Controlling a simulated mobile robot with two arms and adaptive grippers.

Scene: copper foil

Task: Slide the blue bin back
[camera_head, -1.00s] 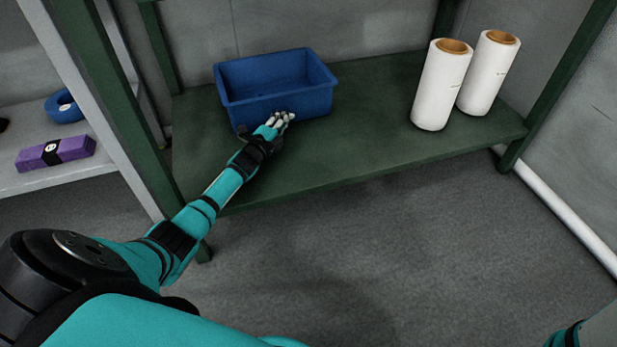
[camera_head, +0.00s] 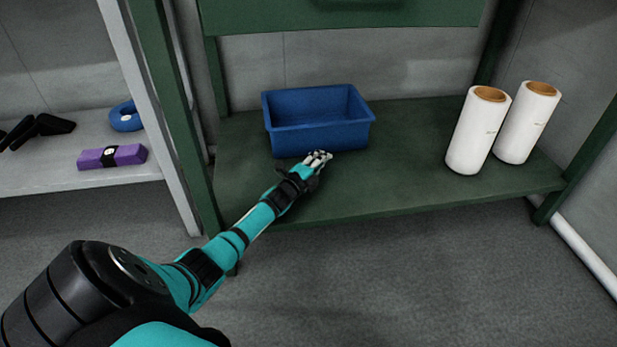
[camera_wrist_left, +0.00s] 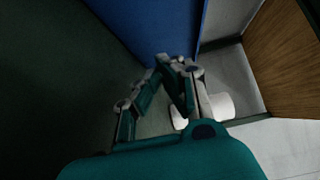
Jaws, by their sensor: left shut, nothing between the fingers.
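The blue bin (camera_head: 318,137) is an open, empty-looking rectangular box standing upright on the dark green lower shelf (camera_head: 400,185), towards its left. In the left wrist view the shut fingertips (camera_wrist_left: 175,62) are close to the blue bin wall (camera_wrist_left: 150,25). I cannot tell whether they touch it. My right gripper is not in view.
Two white rolls (camera_head: 478,132) (camera_head: 528,122) with brown cores stand at the shelf's right end. Green posts (camera_head: 160,80) frame the shelf. On a pale shelf at left lie a blue ring (camera_head: 126,117), a purple box (camera_head: 100,158) and black objects (camera_head: 38,127). The shelf middle is clear.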

